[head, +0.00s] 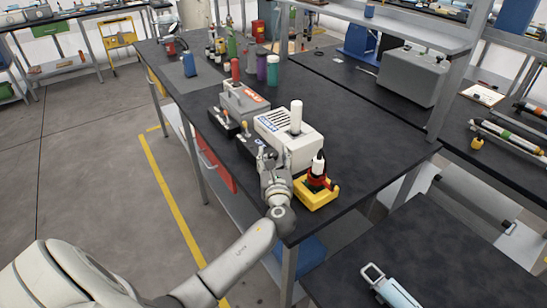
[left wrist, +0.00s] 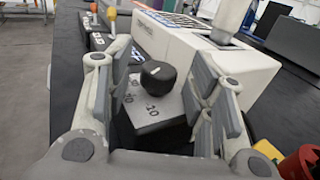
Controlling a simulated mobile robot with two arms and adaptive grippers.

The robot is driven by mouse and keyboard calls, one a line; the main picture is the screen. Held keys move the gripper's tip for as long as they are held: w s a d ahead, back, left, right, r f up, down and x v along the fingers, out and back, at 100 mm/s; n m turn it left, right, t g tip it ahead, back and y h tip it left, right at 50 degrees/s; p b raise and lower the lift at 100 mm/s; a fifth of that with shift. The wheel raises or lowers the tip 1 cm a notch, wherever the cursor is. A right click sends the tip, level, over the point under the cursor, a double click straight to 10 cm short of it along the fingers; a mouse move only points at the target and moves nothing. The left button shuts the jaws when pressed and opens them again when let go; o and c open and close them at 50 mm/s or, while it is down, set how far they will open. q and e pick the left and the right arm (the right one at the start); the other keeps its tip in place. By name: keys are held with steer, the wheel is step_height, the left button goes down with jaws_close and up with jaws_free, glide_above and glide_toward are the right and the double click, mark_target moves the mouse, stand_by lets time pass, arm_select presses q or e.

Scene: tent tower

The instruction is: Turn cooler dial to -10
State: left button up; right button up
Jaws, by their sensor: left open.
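The cooler is a white box (head: 295,134) with a dark grille and blue lettering, standing near the table's front edge. It also shows in the left wrist view (left wrist: 170,38). Its dial is a round black knob (left wrist: 158,75) on a light plate (left wrist: 158,106) with printed numbers; a "10" is readable, but I cannot tell the dial's setting. My left gripper (head: 268,158) is at the cooler's front, largely covering the dial in the head view. In the left wrist view its open fingers stand on either side of the knob, with visible gaps. My right gripper is not in view.
A yellow tray (head: 317,199) with a red and black item stands close right of my left gripper. A grey box with an orange label (head: 243,99) stands left of the cooler. Several bottles stand farther back. The black tabletop (head: 375,135) right of the cooler is clear.

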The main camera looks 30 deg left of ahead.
arm_select(q)
steer(key=c, duration=1)
steer(key=shift+o, duration=0.2)
steer(key=shift+w+d+n+g+y+b, duration=0.1)
steer(key=shift+d+n+g+y+b, duration=0.05)
steer(key=shift+n+g+y, duration=0.45)
steer(key=shift+w+d+n+g+y+b, duration=0.1)
steer(key=shift+n+g+y+b, duration=0.05)
steer(key=shift+n+g+y, duration=0.75)
steer(key=shift+g+y, duration=0.2)
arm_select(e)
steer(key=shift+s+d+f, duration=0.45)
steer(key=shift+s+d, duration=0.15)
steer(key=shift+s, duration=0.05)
arm_select(q)
steer(key=shift+r, duration=0.1)
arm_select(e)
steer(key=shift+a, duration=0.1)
arm_select(q)
steer(key=o, duration=1)
steer(key=shift+c, duration=0.2)
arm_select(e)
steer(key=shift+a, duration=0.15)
